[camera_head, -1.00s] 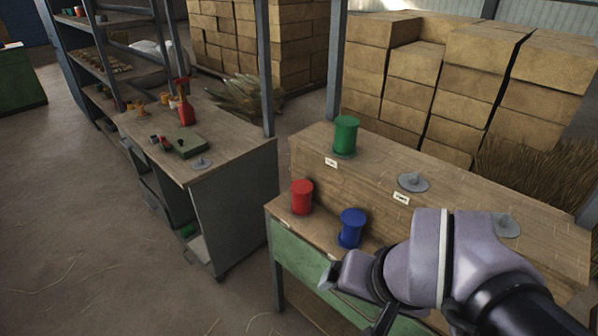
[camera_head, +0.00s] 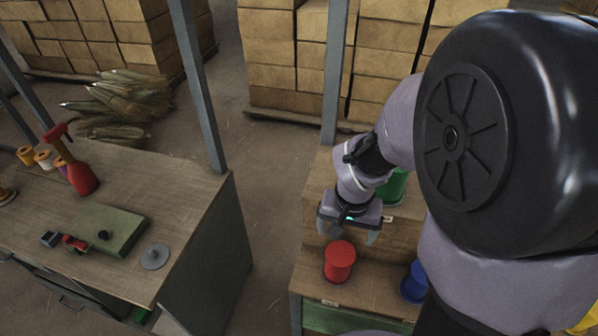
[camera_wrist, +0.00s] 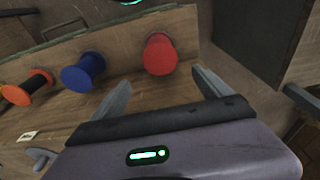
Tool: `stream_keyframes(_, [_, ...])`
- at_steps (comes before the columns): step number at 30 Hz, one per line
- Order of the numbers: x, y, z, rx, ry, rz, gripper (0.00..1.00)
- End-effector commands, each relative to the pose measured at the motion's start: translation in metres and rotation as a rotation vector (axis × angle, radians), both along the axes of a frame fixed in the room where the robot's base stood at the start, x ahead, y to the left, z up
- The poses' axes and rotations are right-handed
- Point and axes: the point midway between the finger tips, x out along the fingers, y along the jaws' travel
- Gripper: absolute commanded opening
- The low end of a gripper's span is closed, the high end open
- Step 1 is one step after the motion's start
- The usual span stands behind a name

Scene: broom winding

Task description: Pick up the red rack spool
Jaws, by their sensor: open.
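The red rack spool (camera_head: 339,261) stands upright on the lower shelf of the wooden rack in the head view. In the wrist view the red spool (camera_wrist: 160,55) lies ahead of my fingers, between their lines and nearer the right finger. My gripper (camera_head: 349,235) is open and empty, just above and behind the red spool in the head view. Its two fingers also show spread apart in the wrist view (camera_wrist: 160,90). I see no contact with the spool.
A blue spool (camera_head: 413,283) stands right of the red one, partly hidden by my arm. An orange spool (camera_wrist: 28,87) shows beyond it in the wrist view. A green spool (camera_head: 393,186) is on the upper shelf behind my wrist. A workbench (camera_head: 200,205) stands to the left.

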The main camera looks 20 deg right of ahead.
Motion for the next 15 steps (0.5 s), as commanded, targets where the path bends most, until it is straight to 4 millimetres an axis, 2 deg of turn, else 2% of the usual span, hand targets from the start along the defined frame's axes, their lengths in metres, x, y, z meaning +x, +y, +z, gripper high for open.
stream_keyframes(1, [0.001, -0.001, -0.024, 0.001, 0.005, -0.001, 0.88])
stream_keyframes(6, [0.007, -0.005, -0.066, 0.001, 0.002, -0.001, 0.88])
stream_keyframes(13, [0.01, -0.006, -0.088, 0.001, 0.001, -0.001, 0.88])
stream_keyframes(15, [0.01, -0.007, -0.1, 0.001, 0.0, 0.0, 0.88])
